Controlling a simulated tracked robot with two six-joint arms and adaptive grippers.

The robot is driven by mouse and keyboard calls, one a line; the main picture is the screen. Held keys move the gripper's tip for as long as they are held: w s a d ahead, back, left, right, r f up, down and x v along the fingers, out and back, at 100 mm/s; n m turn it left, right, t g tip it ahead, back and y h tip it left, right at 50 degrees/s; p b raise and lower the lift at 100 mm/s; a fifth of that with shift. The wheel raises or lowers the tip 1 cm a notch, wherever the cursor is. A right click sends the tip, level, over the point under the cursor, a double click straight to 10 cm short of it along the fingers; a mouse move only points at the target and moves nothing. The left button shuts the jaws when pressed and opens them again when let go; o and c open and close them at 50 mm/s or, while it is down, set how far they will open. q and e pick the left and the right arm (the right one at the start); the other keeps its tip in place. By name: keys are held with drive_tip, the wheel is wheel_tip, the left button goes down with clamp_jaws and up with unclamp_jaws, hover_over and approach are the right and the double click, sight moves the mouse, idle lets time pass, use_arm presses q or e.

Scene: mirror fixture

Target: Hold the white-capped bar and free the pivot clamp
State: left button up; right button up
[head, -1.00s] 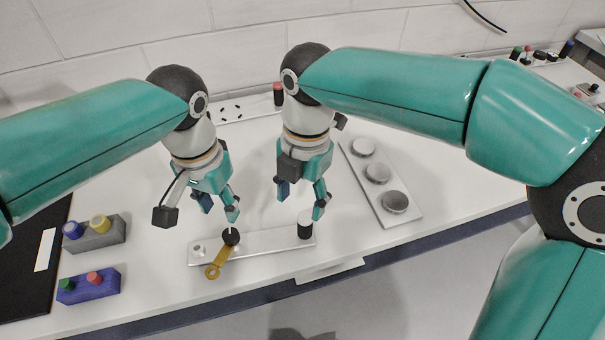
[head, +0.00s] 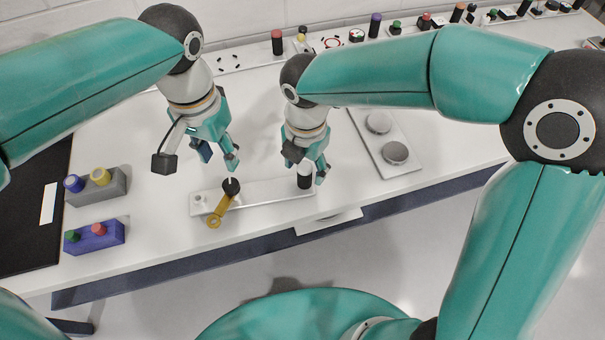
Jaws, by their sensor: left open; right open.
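A pale flat plate (head: 262,197) lies near the table's front edge. At its right end stands a short black post with a white cap (head: 305,179), the white-capped bar. My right gripper (head: 306,164) is open right at the white cap and partly hides it. I cannot tell whether its fingers touch it. Toward the plate's left end is the pivot clamp, a yellow lever (head: 222,205) under a black knob (head: 231,187). The lever slants down-left over the plate's front edge. My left gripper (head: 219,159) is open and empty, just above and behind the knob.
A grey block (head: 112,188) with blue and yellow knobs and a blue block (head: 108,240) with green and red knobs stand at left. A tray (head: 372,148) with round metal pieces lies at right. Several small items line the back. The table between is clear.

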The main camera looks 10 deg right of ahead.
drive_tip(key=shift+f, duration=2.1)
clamp_jaws()
use_arm(q)
drive_tip(key=o, duration=0.4)
drive_tip(key=shift+c, duration=0.2)
use_arm(e)
drive_tip(key=shift+r, duration=0.1)
